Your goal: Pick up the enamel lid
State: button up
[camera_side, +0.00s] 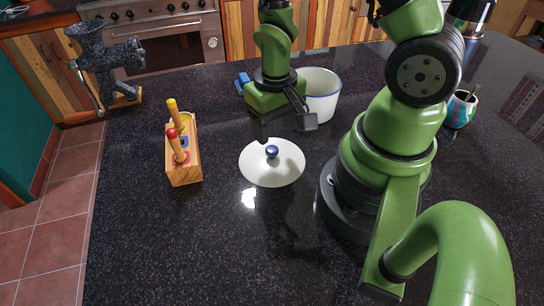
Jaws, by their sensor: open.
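The enamel lid (285,171) is a white disc with a dark blue knob, lying knob up on the dark speckled counter near the middle of the view. A small dark notch shows at its far edge. My gripper (282,116) is open and empty. It hangs just behind the lid in the picture, apart from it, with one grey-black finger to the right. How high the gripper is above the counter cannot be told.
A white pot (323,94) with a blue rim stands close behind my gripper. A wooden block with red and yellow handles (184,162) stands left of the lid. A grinder (103,66) is far left, a patterned cup (460,110) right. The counter (200,250) in front is clear.

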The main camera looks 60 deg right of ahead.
aim_at(271, 148)
jog(key=shift+w+a+f, duration=0.1)
jog(key=shift+a+f, duration=0.05)
jog(key=shift+f, duration=1.25)
jog(key=shift+w+a+f, duration=0.1)
jog(key=shift+f, duration=1.25)
jog(key=c, duration=1)
